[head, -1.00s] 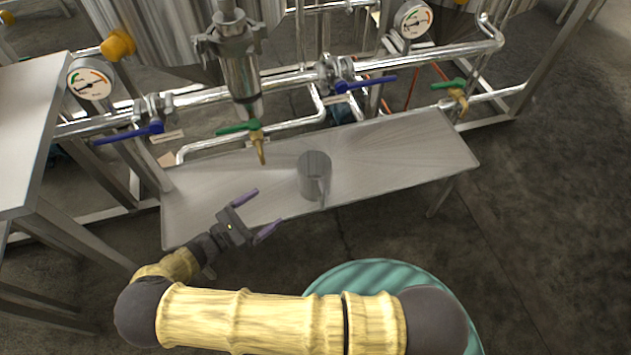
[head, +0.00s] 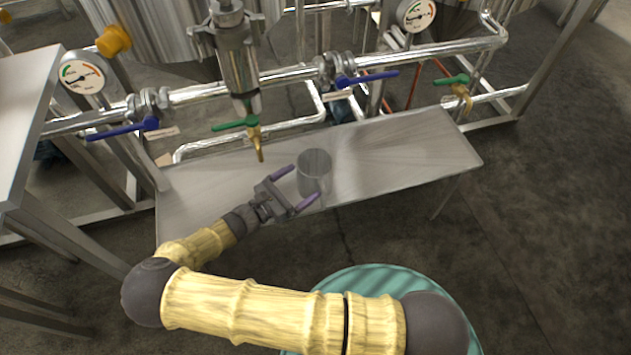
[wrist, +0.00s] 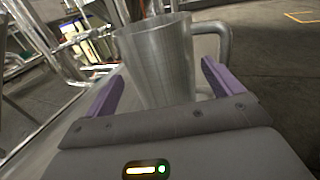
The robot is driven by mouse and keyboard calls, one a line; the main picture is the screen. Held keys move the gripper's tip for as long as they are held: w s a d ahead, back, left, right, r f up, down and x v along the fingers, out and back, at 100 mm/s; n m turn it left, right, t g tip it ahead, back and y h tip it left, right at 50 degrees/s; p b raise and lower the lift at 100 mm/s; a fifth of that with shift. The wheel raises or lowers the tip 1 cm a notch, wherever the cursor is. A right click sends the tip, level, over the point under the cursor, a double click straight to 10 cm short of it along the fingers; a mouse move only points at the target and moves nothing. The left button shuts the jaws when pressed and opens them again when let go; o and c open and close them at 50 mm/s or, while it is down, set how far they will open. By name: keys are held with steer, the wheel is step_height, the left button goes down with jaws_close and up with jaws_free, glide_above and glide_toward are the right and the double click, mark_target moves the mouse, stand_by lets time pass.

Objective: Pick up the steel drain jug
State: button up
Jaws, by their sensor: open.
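The steel drain jug (head: 314,170) stands upright on the metal shelf (head: 400,155) under the pipes. In the wrist view the jug (wrist: 160,62) is straight ahead, with its handle (wrist: 224,45) on the right side. My gripper (head: 294,187) is open and its purple fingers point at the jug. In the wrist view my gripper (wrist: 160,85) has one finger to each side of the jug's lower body. I cannot tell how far the jug's body reaches between the fingertips. The jaws are not closed on it.
A brass tap (head: 256,140) with a green lever hangs over the shelf, left of the jug. Blue-handled valves (head: 366,79) sit on the pipe behind. A pale table (head: 28,110) stands at the left. The shelf's right part is clear.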

mark_target(326, 165)
steer(key=b+x, duration=0.2)
steer(key=x, duration=0.2)
steer(key=shift+d, duration=0.1)
steer(key=shift+w+d+r+b, duration=0.1)
steer(key=shift+w+d+b, duration=0.2)
steer(key=shift+w+d, duration=0.1)
steer(key=shift+s, duration=0.1)
steer(key=c, duration=0.8)
